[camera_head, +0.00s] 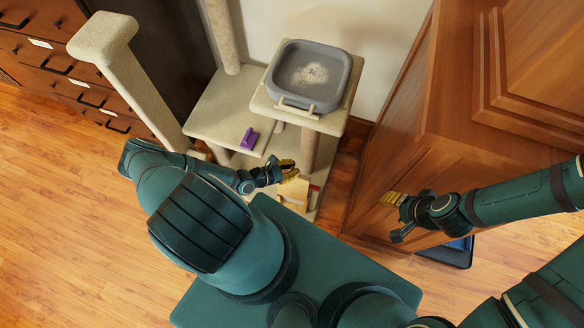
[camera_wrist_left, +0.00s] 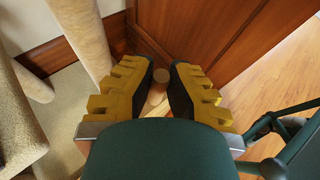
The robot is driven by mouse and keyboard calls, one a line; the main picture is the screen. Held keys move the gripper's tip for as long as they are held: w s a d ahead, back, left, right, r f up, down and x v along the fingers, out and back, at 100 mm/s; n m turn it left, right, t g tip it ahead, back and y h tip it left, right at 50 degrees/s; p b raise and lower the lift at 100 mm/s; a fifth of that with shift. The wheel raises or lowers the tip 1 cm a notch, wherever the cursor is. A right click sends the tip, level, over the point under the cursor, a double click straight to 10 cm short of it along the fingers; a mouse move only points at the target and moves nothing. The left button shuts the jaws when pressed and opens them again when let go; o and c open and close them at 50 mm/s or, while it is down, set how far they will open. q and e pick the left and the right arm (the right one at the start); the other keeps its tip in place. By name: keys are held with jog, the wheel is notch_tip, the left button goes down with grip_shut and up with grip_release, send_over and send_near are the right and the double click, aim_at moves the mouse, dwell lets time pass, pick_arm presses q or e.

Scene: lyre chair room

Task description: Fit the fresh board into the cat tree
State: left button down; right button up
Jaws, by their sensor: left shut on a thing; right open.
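The cat tree (camera_head: 215,105) has beige carpeted platforms and posts and stands at the top middle of the head view. My left gripper (camera_head: 288,170) is at the front of the tree, below the higher platform. It is shut on a pale wooden piece (camera_head: 294,193), which looks like the board. In the left wrist view, part of this wood (camera_wrist_left: 156,95) shows between the yellow fingers; the rest is hidden by the gripper. I cannot tell whether the piece touches the tree. My right gripper (camera_head: 394,199) is open and empty, in front of the wooden cabinet.
A grey litter tray (camera_head: 312,76) with pale grains sits on the higher platform. A small purple object (camera_head: 249,139) lies on the lower one. The wooden cabinet (camera_head: 440,130) stands close on the right. A dark tray (camera_head: 450,252) lies on the floor. Floor at left is clear.

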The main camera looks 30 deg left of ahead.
dwell(0.6)
pick_arm(q)
jog(key=shift+f, duration=0.1)
jog(key=b, duration=0.4)
send_over(290, 185)
jog(key=shift+w+d+f, duration=0.1)
jog(key=shift+w+f, duration=0.05)
jog(key=shift+f, duration=0.75)
jog(key=shift+w+d+f, duration=0.1)
jog(key=shift+w+f, duration=0.05)
jog(key=shift+f, duration=0.8)
jog(key=shift+w+f, duration=0.15)
jog(key=shift+f, duration=0.75)
jog(key=shift+f+b, duration=3.25)
jog(key=shift+f, duration=1.95)
